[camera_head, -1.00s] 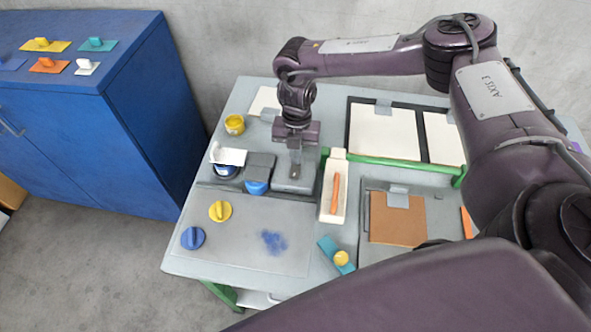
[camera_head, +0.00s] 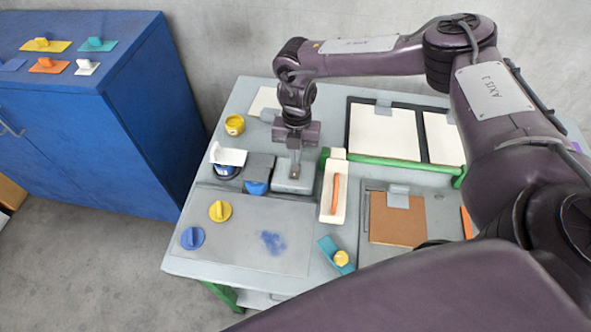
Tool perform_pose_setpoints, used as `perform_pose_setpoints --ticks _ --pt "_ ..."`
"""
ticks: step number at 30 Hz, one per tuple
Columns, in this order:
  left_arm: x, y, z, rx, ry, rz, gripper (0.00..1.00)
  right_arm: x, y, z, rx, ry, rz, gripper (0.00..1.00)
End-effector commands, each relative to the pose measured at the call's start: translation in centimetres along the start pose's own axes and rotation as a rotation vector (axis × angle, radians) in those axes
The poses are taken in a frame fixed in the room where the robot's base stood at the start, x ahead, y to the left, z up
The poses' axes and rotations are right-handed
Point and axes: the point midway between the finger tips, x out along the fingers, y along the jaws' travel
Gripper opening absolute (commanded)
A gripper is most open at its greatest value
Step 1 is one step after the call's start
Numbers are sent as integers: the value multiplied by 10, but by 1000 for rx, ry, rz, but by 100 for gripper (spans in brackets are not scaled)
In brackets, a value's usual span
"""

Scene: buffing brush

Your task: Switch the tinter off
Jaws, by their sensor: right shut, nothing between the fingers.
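The tinter is not labelled. A low grey unit (camera_head: 261,162) with a blue front part (camera_head: 257,187) stands at the left middle of the table, and I take it for the tinter. A lighter grey block (camera_head: 291,187) adjoins it on the right. My right gripper (camera_head: 295,174) points down, shut and empty, with its tips at the top of this block. I cannot tell whether they touch it. The fingers hide part of the block, and no switch can be made out clearly. My left gripper is not in view.
A yellow pot (camera_head: 235,125) and a blue pot under a white flap (camera_head: 229,156) are to the left.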

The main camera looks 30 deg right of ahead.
Motion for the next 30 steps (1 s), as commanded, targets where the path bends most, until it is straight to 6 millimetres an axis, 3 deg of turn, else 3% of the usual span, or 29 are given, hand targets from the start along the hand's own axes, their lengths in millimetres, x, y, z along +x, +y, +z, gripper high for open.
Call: perform_pose_setpoints --ticks 30 --pt "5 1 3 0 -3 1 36 8 0 1 0 0 0 0"
